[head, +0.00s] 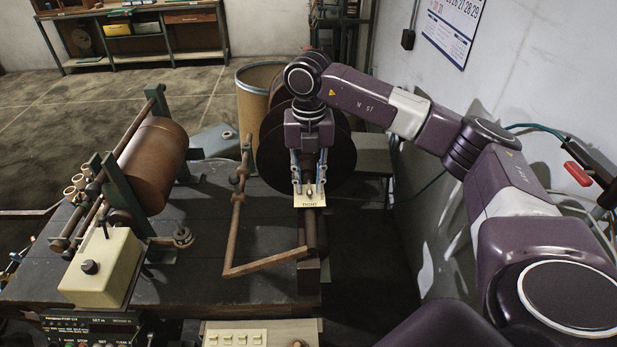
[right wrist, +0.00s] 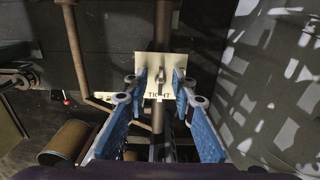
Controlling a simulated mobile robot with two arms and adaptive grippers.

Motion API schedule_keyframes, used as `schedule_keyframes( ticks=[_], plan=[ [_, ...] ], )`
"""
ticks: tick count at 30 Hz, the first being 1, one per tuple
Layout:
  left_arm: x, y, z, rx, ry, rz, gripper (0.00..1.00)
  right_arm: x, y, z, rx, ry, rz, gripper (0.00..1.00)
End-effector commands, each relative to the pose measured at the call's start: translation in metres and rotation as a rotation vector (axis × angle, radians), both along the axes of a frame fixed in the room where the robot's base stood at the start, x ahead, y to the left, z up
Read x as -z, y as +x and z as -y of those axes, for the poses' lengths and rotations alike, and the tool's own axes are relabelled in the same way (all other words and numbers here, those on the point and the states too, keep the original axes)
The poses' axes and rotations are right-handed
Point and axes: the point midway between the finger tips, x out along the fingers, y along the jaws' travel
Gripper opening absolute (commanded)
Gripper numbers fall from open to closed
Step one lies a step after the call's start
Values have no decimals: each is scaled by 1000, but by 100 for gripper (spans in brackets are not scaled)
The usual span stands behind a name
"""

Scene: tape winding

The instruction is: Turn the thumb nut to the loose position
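A small cream plate (head: 310,201) marked TIGHT sits on an upright brown shaft. It also shows in the right wrist view (right wrist: 148,62). The small metal thumb nut (right wrist: 159,77) is in front of the plate, above the lettering in that view. My right gripper (head: 309,185) comes down from above at the plate. In the right wrist view its blue fingers (right wrist: 160,80) are spread, one on each side of the nut, with gaps visible between. The nut is small and partly hidden by the fingers in the head view. My left gripper is not in view.
A large dark reel (head: 343,150) stands right behind my right gripper. A bent brown rod (head: 236,225) runs beside the shaft. A brown roll (head: 152,165) on green supports and a cream box (head: 101,270) are at the left. The wall (head: 400,80) bounds the right.

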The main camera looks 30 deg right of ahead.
Motion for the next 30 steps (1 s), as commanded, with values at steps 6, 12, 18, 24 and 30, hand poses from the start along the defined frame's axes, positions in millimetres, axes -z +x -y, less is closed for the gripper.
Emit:
schedule_keyframes(
  ticks=[6,12,18,24,30],
  plan=[
    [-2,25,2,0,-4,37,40,1,0,0,0,0,0,24],
    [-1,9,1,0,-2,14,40,0,0,0,0,-1,1,2],
    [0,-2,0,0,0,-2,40,0,0,0,1,0,1,0],
    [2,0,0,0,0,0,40,1,0,0,-20,0,1,0],
    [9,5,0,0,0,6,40,1,1,0,-105,1,3,0]
  ],
)
